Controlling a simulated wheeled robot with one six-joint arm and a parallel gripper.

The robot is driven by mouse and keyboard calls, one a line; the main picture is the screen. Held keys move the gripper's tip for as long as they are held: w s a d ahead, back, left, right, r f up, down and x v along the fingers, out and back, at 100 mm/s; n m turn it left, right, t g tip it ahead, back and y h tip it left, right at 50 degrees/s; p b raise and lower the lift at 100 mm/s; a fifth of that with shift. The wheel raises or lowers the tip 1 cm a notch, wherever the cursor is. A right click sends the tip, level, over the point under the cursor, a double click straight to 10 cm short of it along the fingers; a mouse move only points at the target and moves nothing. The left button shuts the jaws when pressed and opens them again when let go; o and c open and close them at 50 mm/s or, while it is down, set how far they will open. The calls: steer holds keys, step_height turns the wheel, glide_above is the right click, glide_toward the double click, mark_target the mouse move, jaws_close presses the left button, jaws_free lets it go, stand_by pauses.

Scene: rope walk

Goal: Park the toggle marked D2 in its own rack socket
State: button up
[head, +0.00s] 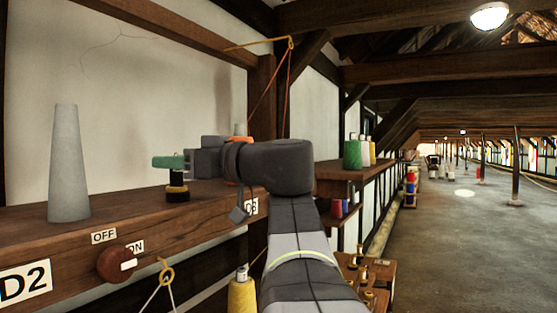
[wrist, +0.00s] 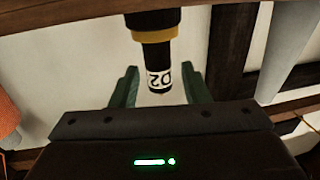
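The toggle marked D2 (wrist: 158,78) is black with a yellow band and a white D2 label. It appears upside down in the wrist view, with its labelled end between the fingertips. In the head view the toggle (head: 177,192) stands upright on the wooden rail (head: 150,213). My gripper (head: 168,162) has green fingers level with the toggle's upper end, which they hide in the head view. In the wrist view my gripper (wrist: 160,88) is open, with a gap on each side of the toggle. Whether the toggle's foot sits in a socket cannot be told.
A grey cone (head: 69,165) stands on the rail to the left. A D2 plate (head: 25,283) and a round brown knob (head: 114,265) by the OFF and ON labels are on its front. A yellow loop (head: 166,272) hangs below. A spool shelf (head: 350,170) stands right of my arm.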

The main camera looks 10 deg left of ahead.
steer(key=shift+r, duration=0.15)
steer(key=shift+r, duration=0.3)
steer(key=shift+d+r, duration=0.15)
steer(key=shift+d, duration=0.15)
steer(key=b+v, duration=0.2)
steer(key=v, duration=0.9)
steer(key=shift+s+d+b, duration=0.2)
steer(key=shift+d+b, duration=0.05)
steer(key=shift+b, duration=0.05)
steer(key=shift+a, duration=0.1)
steer(key=p+x, duration=0.2)
steer(key=x, duration=0.9)
steer(key=shift+w+a+p, duration=0.1)
steer(key=shift+a+p, duration=0.15)
steer(key=shift+p, duration=0.05)
steer(key=shift+a, duration=0.2)
steer(key=shift+f, duration=0.55)
steer(key=shift+w, duration=0.1)
